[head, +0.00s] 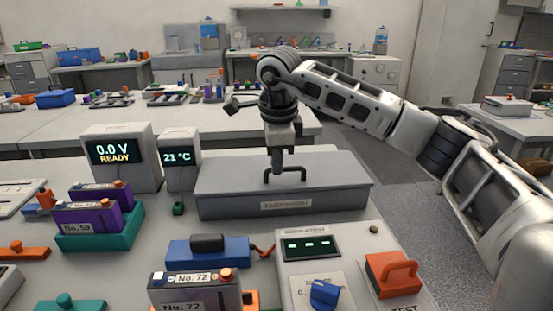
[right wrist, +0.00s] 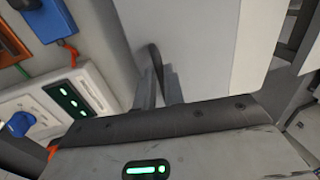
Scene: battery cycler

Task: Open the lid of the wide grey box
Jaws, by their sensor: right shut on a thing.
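The wide grey box (head: 225,204) stands on the bench behind the control panel, with a label on its front. Its lid (head: 335,172) lies flat and looks closed. A dark arched handle (head: 300,174) rises from the lid. My right gripper (head: 283,168) points straight down and is shut on the handle. In the right wrist view, the handle (right wrist: 156,60) stands between my two fingers (right wrist: 160,88), and the pale lid (right wrist: 205,35) fills the upper middle. My left gripper is not in view.
A display reading 0.0 V READY (head: 115,153) and a 21 °C display (head: 178,158) stand left of the box. An aisle opens to the right.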

